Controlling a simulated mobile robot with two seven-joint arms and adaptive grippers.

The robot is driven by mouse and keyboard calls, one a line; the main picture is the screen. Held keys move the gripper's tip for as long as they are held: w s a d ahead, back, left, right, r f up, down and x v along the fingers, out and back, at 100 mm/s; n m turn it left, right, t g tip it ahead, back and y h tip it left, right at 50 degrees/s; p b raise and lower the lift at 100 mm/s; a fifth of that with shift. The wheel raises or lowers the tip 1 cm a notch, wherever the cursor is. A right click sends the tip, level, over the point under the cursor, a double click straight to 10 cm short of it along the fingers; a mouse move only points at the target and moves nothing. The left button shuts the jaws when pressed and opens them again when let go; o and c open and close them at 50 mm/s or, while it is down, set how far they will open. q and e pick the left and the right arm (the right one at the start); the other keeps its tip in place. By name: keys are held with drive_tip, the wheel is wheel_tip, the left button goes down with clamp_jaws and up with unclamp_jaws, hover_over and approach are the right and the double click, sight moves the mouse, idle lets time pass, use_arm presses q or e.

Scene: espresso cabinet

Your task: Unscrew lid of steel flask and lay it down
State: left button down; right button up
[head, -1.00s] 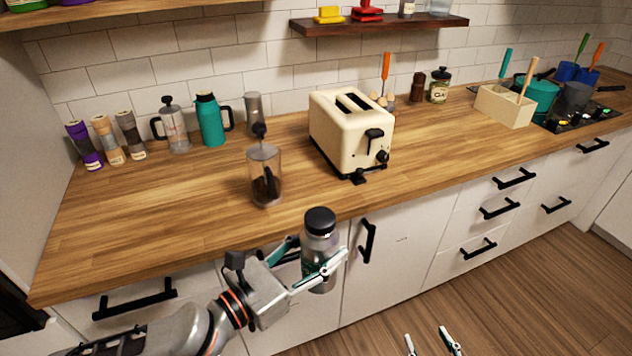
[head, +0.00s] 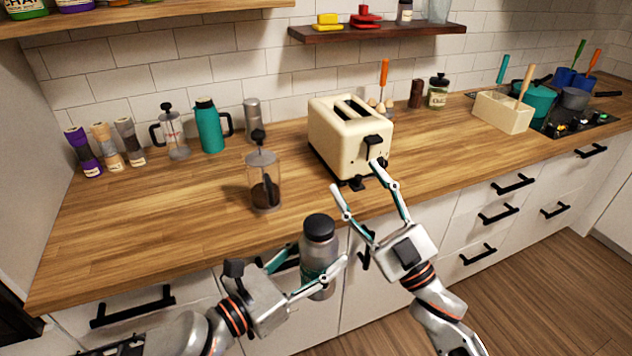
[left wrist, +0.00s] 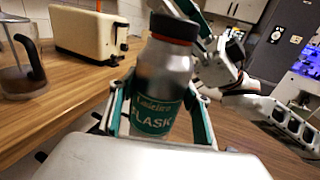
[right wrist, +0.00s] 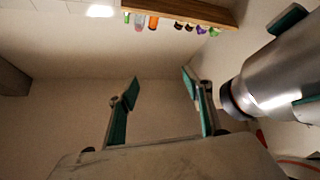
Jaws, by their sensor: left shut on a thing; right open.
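The steel flask (head: 318,258) has a grey metal body and a black lid (head: 319,227). It is held upright in front of the counter's front edge, and the lid sits on its neck. My left gripper (head: 318,276) is shut around the flask's body. In the left wrist view the flask (left wrist: 160,80) shows a green label reading "FLASK". My right gripper (head: 362,178) is open and empty, up and to the right of the lid, in front of the toaster. In the right wrist view the lid (right wrist: 232,100) is right of the open fingers (right wrist: 160,90).
A cream toaster (head: 350,140) and a French press (head: 263,178) stand on the wooden counter (head: 130,225) near the flask. A teal jug (head: 210,128) and several shakers stand along the wall. The counter's left front is clear.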

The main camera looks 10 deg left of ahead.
drive_tip(key=s+a+r+n+g+y, duration=0.8)
drive_tip(key=a+r+n+g, duration=0.4)
drive_tip(key=n+g, duration=0.55)
drive_tip(key=s+a+n+g+h, duration=0.7)
drive_tip(key=s+n+g+h, duration=0.3)
drive_tip(key=s+h, duration=0.25)
drive_tip(key=t+h, duration=1.1)
drive_tip(key=h, duration=0.3)
hover_over(316, 222)
drive_tip(key=shift+m+g, duration=0.25)
drive_tip(key=shift+m, duration=0.1)
drive_tip(key=f, duration=0.6)
drive_tip(key=shift+s+a+f, duration=0.2)
drive_tip(key=shift+s+f, duration=0.05)
drive_tip(key=shift+f, duration=0.05)
drive_tip(key=shift+w+d, duration=0.15)
drive_tip(key=shift+w, duration=0.05)
drive_tip(key=shift+f, duration=0.2)
wheel_tip(316, 222, down, 7)
drive_tip(key=shift+f, duration=0.2)
